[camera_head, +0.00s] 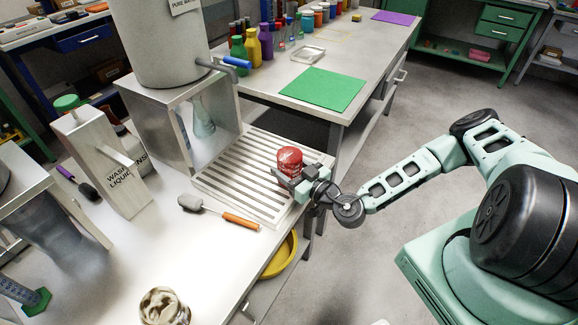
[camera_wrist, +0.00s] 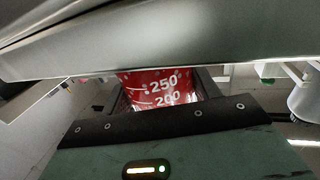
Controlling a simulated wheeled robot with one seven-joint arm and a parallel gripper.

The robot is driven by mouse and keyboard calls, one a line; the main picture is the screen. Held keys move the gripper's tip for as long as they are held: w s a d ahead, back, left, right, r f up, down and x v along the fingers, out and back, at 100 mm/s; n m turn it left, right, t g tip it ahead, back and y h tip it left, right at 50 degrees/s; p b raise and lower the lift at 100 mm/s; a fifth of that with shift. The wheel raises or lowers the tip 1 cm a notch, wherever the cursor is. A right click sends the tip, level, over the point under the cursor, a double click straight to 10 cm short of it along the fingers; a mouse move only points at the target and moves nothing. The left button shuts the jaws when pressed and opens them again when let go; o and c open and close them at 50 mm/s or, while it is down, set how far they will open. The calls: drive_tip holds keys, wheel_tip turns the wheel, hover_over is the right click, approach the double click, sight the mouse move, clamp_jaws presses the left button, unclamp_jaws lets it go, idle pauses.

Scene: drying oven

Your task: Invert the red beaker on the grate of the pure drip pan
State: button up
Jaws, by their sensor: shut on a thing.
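The red beaker (camera_head: 289,161) is over the right end of the slatted metal grate of the drip pan (camera_head: 235,170). My gripper (camera_head: 296,182) reaches in from the right and is shut on the beaker's side. In the wrist view the beaker (camera_wrist: 160,88) sits between the jaws, with white marks 250 and 200 showing. Its upper end looks red and rounded in the head view, but it is too small to tell which end is up. I cannot tell whether the beaker touches the grate; its lower part is partly hidden by my gripper.
A metal stand (camera_head: 163,118) carrying a large water tank (camera_head: 165,40) stands behind the pan. A wash-liquid container (camera_head: 100,165) is to the left. A brush with an orange handle (camera_head: 240,221) lies in front of the pan. A green mat (camera_head: 322,89) lies on the far table.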

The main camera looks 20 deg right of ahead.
drive_tip(key=o, duration=1.2)
drive_tip(key=shift+f, duration=0.1)
drive_tip(key=b+v, duration=0.2)
drive_tip(key=v, duration=1.5)
drive_tip(key=shift+s, duration=0.15)
